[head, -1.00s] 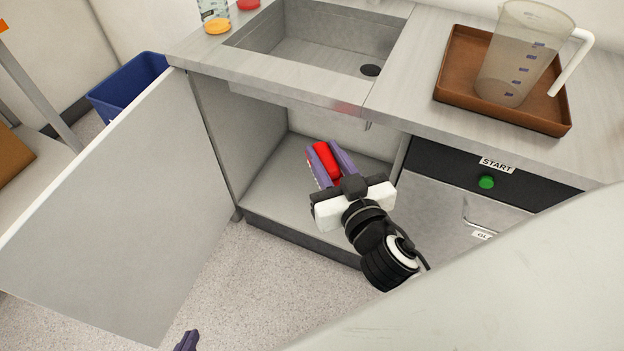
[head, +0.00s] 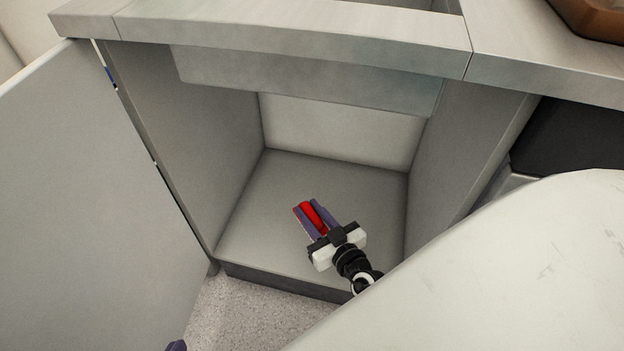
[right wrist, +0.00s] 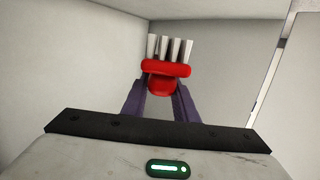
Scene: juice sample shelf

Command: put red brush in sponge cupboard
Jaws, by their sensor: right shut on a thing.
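The red brush (head: 319,215) is between the purple fingers of my right gripper (head: 312,219), which is shut on it. In the head view they are inside the open cupboard (head: 255,185) under the sink, over its floor. In the right wrist view the red brush (right wrist: 166,69) shows pale bristle tufts pointing away from my right gripper (right wrist: 162,98). I cannot tell whether the brush touches the cupboard floor.
The cupboard door (head: 85,200) stands open on the left. The countertop (head: 290,35) overhangs the opening, with the sink basin's underside (head: 300,85) below it. The cupboard floor looks bare around the brush. A brown tray (head: 592,18) shows at the top right.

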